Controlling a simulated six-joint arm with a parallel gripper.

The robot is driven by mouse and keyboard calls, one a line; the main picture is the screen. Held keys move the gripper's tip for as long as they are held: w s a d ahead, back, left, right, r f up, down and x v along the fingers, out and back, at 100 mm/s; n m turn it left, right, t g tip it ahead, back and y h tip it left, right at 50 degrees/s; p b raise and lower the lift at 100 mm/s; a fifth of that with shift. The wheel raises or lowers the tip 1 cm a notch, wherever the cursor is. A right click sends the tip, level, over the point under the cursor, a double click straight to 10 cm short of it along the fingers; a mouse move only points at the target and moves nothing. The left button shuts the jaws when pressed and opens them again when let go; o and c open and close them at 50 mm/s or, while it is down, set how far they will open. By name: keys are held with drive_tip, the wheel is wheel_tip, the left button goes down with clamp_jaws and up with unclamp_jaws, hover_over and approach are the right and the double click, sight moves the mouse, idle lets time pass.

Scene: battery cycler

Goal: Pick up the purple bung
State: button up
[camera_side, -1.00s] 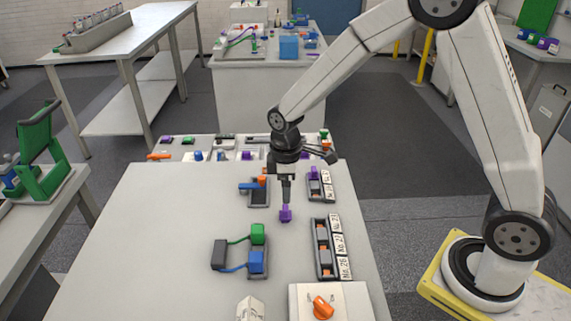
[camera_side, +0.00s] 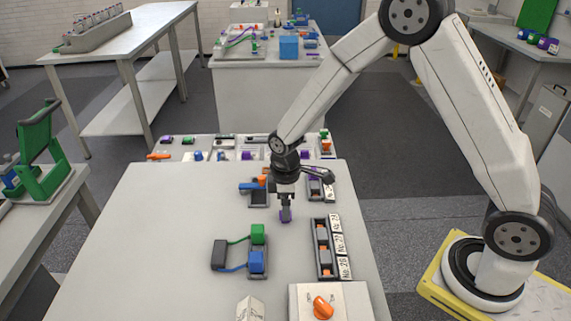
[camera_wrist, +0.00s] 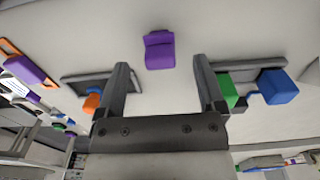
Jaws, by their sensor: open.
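The purple bung (camera_side: 285,216) stands on the light table top, near its middle, just under my gripper (camera_side: 286,207). In the side view the fingers partly cover it. In the wrist view the purple bung (camera_wrist: 159,50) is a small block with a narrower top part, lying beyond the fingertips and roughly midway between their lines. My gripper (camera_wrist: 160,75) is open there, with nothing between its fingers. I cannot tell from these views whether a finger touches the bung.
A device with green and blue blocks (camera_side: 257,262) joined by wires lies in front of the bung. A labelled rack (camera_side: 322,248) stands to the right, and a tray with orange and blue parts (camera_side: 258,192) behind left. A box with an orange knob (camera_side: 322,307) is at the front.

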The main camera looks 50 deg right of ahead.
drive_tip(key=shift+f, duration=1.25)
clamp_jaws()
drive_tip(key=shift+r, duration=0.15)
drive_tip(key=shift+r, duration=0.7)
drive_tip(key=s+d+r, duration=0.1)
drive_tip(key=s+r, duration=1)
drive_tip(key=s, duration=0.3)
drive_tip(key=shift+r, duration=0.15)
